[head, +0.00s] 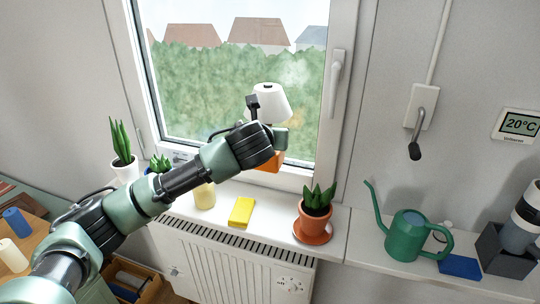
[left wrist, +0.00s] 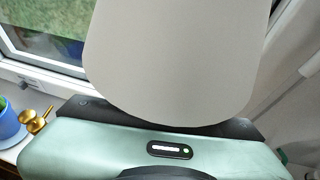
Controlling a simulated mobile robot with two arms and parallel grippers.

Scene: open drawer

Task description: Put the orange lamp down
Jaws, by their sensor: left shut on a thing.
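The orange lamp has a white shade (head: 270,103) and an orange base (head: 268,163), which shows below my left gripper in the head view. My left gripper (head: 281,138) is shut on the lamp and holds it upright in front of the window, above the sill (head: 277,204). My wrist and forearm hide the lamp's middle. In the left wrist view the pale shade (left wrist: 178,55) fills the upper middle, and my gripper body hides the parts below it. My right gripper is not in view.
On the sill are a yellow block (head: 241,212), a pale yellow candle (head: 204,196), a potted plant on an orange saucer (head: 313,237) and a white-potted plant (head: 125,168). A green watering can (head: 405,236) stands further right. Bare sill shows between the yellow block and the orange-potted plant.

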